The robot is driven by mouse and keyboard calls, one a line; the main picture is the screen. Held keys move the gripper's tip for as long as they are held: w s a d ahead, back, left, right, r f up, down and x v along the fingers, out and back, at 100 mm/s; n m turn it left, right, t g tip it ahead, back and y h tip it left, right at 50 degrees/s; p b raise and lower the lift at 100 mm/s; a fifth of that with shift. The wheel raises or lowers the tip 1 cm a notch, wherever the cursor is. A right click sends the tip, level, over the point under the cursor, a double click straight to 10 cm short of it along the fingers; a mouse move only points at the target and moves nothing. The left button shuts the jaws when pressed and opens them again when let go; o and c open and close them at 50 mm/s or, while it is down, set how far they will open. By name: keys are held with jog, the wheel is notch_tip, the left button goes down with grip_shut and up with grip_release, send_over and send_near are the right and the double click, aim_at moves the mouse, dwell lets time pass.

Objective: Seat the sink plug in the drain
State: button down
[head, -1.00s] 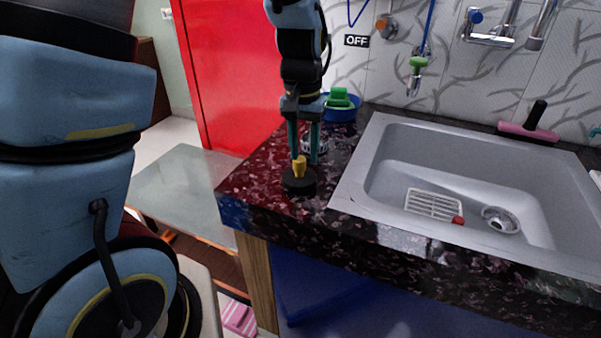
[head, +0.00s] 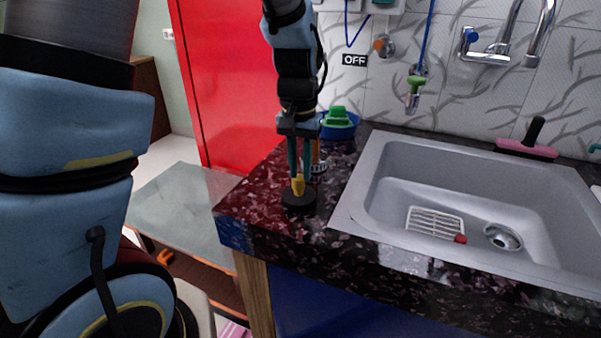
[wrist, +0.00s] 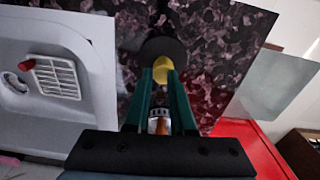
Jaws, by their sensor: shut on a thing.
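The sink plug (head: 299,204) is a black disc with a yellow knob, standing on the dark speckled counter left of the sink. My gripper (head: 299,182) points down over it, its green fingers shut on the yellow knob. The wrist view also shows the plug (wrist: 158,48) with its knob between the fingertips (wrist: 163,70). The drain (head: 502,237) is a round metal fitting in the floor of the grey sink (head: 365,165), to the right. It also shows in the wrist view (wrist: 14,83). No gap between plug and counter is clear.
A white rack (head: 434,222) and a small red object (head: 460,238) lie in the sink left of the drain. A pink squeegee (head: 527,149) rests behind the sink. A blue bowl with a green item (head: 338,123) and a small jar (head: 318,160) stand behind my gripper.

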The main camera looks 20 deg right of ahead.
aim_at(299, 175)
jog(key=r, duration=0.2)
jog(key=w+r, duration=0.1)
jog(key=shift+r, duration=0.4)
jog(key=shift+s+a+r, duration=0.15)
jog(key=shift+r, duration=0.6)
jog(key=shift+s+a+r, duration=0.1)
jog(key=shift+s+r, duration=0.05)
jog(key=shift+r, duration=0.6)
jog(key=shift+d, duration=0.1)
jog(key=c, duration=1.2)
grip_release()
jog(key=shift+s+d, duration=0.1)
jog(key=shift+s, duration=0.05)
jog(key=o, duration=0.9)
jog(key=shift+r, duration=0.1)
